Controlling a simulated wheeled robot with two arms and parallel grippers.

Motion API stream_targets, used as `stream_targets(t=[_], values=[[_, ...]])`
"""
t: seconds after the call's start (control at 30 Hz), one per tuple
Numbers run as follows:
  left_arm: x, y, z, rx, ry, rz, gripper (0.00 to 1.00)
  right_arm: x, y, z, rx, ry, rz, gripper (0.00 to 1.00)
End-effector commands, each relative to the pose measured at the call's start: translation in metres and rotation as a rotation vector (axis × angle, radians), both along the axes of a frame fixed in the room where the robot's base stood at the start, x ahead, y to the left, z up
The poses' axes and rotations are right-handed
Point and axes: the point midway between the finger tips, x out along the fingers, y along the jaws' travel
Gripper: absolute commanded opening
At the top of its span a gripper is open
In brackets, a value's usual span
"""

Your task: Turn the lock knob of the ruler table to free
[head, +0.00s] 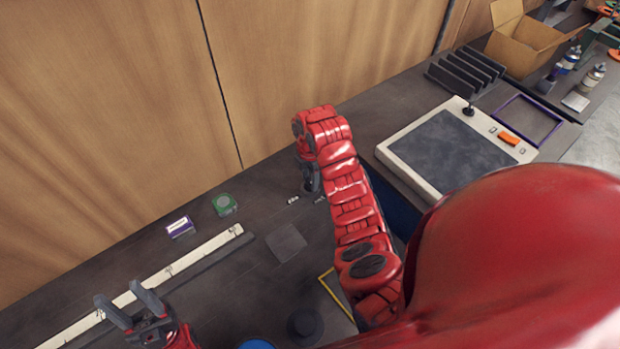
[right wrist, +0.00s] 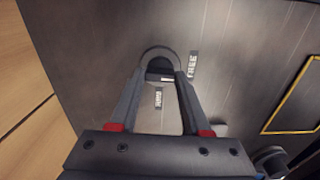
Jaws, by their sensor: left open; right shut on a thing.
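The lock knob (right wrist: 159,57) is a dark round knob on the dark grey table. In the right wrist view it sits between the fingertips of my right gripper (right wrist: 161,74), which is shut on it. A small label reading FREE (right wrist: 193,66) lies right of the knob. A second label (right wrist: 158,98) lies below it, between the fingers. In the head view my right gripper (head: 311,182) points down at the table and hides the knob. The long pale ruler (head: 175,268) lies at the left. My left gripper (head: 131,306) is open and empty above the ruler's near end.
A purple-and-white box (head: 180,227) and a green box (head: 224,204) stand behind the ruler. A grey square (head: 286,243) and a dark round piece (head: 305,326) lie nearer me. A yellow frame (right wrist: 292,97) lies right of the knob. A wooden wall (head: 110,110) rises behind.

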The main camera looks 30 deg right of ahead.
Motion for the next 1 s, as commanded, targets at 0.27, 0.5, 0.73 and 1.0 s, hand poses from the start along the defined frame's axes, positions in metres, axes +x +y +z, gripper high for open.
stream_targets(t=[0.27, 0.5, 0.73, 1.0], values=[[0.0, 0.0, -0.0008, 0.0, 0.0, 0.0, 0.5, 0.0006, -0.0008, 0.0007, -0.002, -0.002, 0.062, 0.0], [0.0, 0.0, -0.0008, 0.0, 0.0, 0.0, 0.5, 0.0007, -0.0005, 0.0009, -0.002, -0.002, 0.071, 0.0], [0.0, -0.0001, -0.0008, 0.0, 0.0, 0.0, 0.5, 0.0008, -0.0005, 0.0009, -0.002, -0.003, 0.07, 0.53], [0.0, 0.0, -0.0009, 0.0, 0.0, 0.0, 0.5, 0.0004, -0.0003, 0.0004, -0.001, -0.001, 0.069, 0.78]])
